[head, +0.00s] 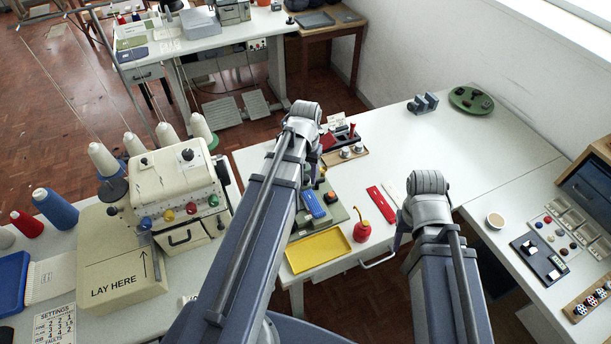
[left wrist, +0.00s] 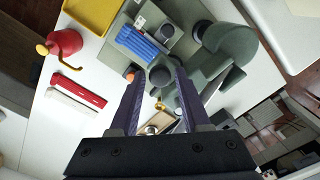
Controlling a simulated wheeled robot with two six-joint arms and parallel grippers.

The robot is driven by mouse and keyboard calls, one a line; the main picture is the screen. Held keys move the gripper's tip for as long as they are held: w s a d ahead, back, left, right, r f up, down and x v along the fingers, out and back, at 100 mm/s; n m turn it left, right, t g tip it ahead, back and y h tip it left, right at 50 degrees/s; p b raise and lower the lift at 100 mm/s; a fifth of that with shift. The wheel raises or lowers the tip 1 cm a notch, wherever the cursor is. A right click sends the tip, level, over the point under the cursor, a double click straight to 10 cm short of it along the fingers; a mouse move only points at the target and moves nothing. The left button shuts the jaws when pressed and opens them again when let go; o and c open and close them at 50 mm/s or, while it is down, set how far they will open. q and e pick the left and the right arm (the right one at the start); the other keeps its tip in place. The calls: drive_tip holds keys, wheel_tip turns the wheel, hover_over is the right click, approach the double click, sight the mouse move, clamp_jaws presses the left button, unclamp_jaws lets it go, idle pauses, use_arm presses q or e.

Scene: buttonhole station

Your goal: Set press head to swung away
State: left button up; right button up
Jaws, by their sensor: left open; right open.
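In the left wrist view, the press is a grey-green machine on a flat base plate (left wrist: 118,60). Its rounded head and arm casting (left wrist: 228,48) lies at the right of the base, beside a blue ribbed block (left wrist: 138,46). My left gripper (left wrist: 158,82) is open, its two fingers on either side of a dark round knob (left wrist: 160,76); I cannot tell whether they touch it. In the head view my left arm hides most of the press; the blue block (head: 314,204) shows beside it. My right gripper (head: 402,228) hangs over the table's front edge, open, its fingers mostly hidden.
A yellow tray (head: 318,251) and a red oil can (head: 362,226) stand near the front edge. A red strip (head: 381,204) and a white strip lie to their right. A cream sewing machine (head: 175,185) stands left. The white table's back right is largely clear.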

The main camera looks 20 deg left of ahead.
use_arm(q)
clamp_jaws()
idle(1.3)
